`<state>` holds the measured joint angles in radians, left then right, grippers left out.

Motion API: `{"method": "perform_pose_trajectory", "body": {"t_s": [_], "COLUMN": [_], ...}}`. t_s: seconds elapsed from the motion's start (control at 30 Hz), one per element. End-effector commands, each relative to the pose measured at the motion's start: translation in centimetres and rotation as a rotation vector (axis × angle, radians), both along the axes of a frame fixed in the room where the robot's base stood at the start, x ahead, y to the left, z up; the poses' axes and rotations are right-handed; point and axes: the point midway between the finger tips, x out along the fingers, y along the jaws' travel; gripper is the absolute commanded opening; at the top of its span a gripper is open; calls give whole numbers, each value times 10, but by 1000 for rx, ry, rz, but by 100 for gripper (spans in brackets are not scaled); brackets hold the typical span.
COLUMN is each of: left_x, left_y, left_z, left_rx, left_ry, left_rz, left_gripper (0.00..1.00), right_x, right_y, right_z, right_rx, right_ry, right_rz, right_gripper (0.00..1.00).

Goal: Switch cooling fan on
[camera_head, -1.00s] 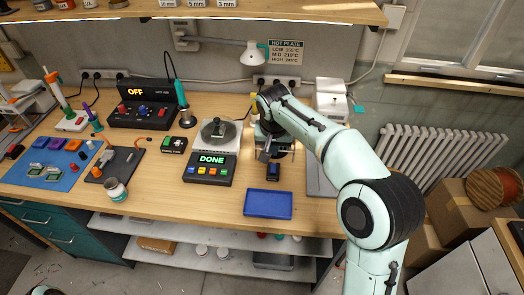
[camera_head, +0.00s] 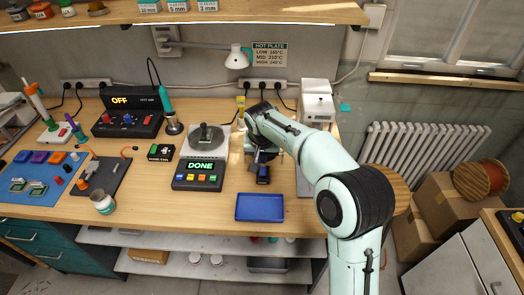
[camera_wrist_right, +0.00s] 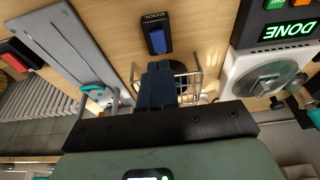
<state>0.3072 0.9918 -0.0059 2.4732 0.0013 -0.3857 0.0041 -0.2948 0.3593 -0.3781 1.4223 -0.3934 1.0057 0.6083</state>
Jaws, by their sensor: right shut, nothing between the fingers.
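A small black switch box marked COOL (camera_wrist_right: 155,33) with a blue rocker (camera_wrist_right: 160,41) lies just beyond my fingertips in the right wrist view. In the head view the same switch box (camera_head: 263,176) sits on the bench, just in front of my right gripper (camera_head: 259,161). My right gripper's dark fingers (camera_wrist_right: 158,68) are shut and empty, pointing at the switch with a small gap seen from the wrist. A wire cage (camera_wrist_right: 194,78), perhaps of the fan, stands beside and behind the fingers and is mostly hidden by my arm in the head view. My left gripper is out of view.
A round-topped device with a DONE display (camera_head: 199,167) stands left of the switch. A blue tray (camera_head: 260,208) lies in front. A grey panel (camera_wrist_right: 66,40) and a white machine (camera_head: 317,103) are on the right side of the bench.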

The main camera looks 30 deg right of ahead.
Motion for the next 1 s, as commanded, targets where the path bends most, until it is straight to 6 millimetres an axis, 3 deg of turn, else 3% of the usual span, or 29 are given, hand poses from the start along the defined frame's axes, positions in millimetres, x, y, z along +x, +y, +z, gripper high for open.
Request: {"method": "perform_pose_trajectory", "body": {"t_s": [0.2,0.4,1.0], "left_x": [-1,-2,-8], "left_y": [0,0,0], "left_z": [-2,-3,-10], "left_rx": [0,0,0], "left_ry": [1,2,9], "left_rz": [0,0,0], "left_gripper": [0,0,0], "right_x": [7,7,5], "right_y": [-5,-5,-3], "right_z": [-43,-64,-76], "right_rx": [-1,-1,0], "right_ry": [3,1,0], "right_rz": [0,1,1], "right_gripper": [0,0,0]}}
